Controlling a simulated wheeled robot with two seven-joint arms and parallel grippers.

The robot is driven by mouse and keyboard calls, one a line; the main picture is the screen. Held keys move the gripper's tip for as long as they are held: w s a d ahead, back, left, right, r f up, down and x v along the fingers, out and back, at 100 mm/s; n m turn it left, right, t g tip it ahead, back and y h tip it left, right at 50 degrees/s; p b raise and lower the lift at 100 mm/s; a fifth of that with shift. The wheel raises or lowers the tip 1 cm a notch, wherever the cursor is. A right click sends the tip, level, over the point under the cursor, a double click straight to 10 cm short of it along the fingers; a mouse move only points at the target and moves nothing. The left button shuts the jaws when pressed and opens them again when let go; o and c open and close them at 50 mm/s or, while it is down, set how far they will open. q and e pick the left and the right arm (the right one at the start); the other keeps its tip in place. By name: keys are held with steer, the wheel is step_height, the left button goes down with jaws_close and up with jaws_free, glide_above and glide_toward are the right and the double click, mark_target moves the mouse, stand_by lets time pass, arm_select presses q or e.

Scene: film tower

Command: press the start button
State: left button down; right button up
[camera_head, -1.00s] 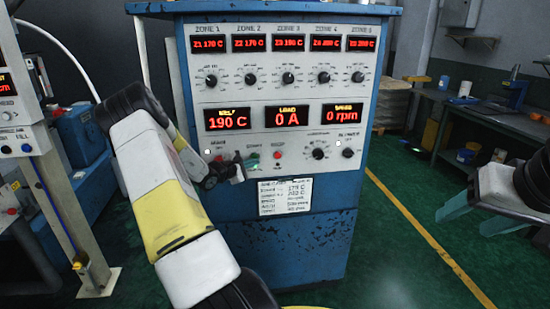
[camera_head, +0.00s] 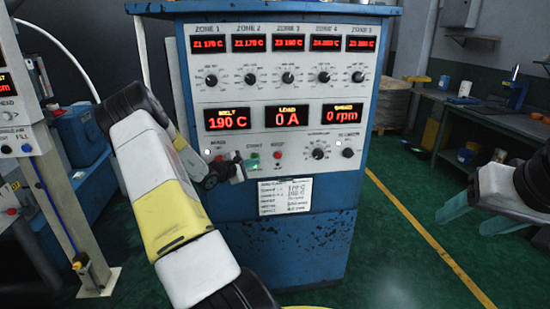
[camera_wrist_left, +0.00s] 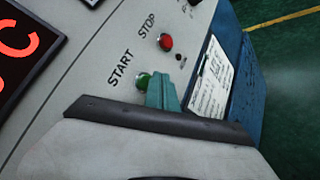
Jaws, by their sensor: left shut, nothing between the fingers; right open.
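The green START button (camera_wrist_left: 143,80) sits on the light grey panel of the blue cabinet, beside the printed word START. My left gripper (camera_wrist_left: 160,78) is shut and empty, its teal fingers right beside the button and partly overlapping it in the left wrist view. I cannot tell whether they touch it. In the head view, my left gripper (camera_head: 251,163) is small against the panel and hides part of the button area. My right gripper (camera_head: 478,213) is open and empty at the right, away from the cabinet.
The red STOP button (camera_wrist_left: 166,41) lies close to START. Dials and red displays fill the panel; the load display (camera_head: 288,116) reads 0 A and the speed display (camera_head: 343,114) 0 rpm. A paper label (camera_head: 285,196) hangs below. Green floor is open right of the cabinet.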

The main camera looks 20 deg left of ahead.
arm_select(q)
steer(key=shift+w, duration=0.15)
stand_by(0.4)
steer(key=shift+w+a, duration=0.2)
steer(key=shift+w+a, duration=0.2)
steer(key=shift+w, duration=0.1)
stand_by(0.7)
stand_by(0.3)
steer(key=shift+s+d, duration=0.4)
steer(key=shift+s, duration=0.25)
steer(key=s+d, duration=0.1)
steer(key=s, duration=0.2)
steer(key=s+d, duration=0.1)
steer(key=shift+s+d, duration=0.15)
steer(key=shift+d, duration=0.15)
stand_by(0.7)
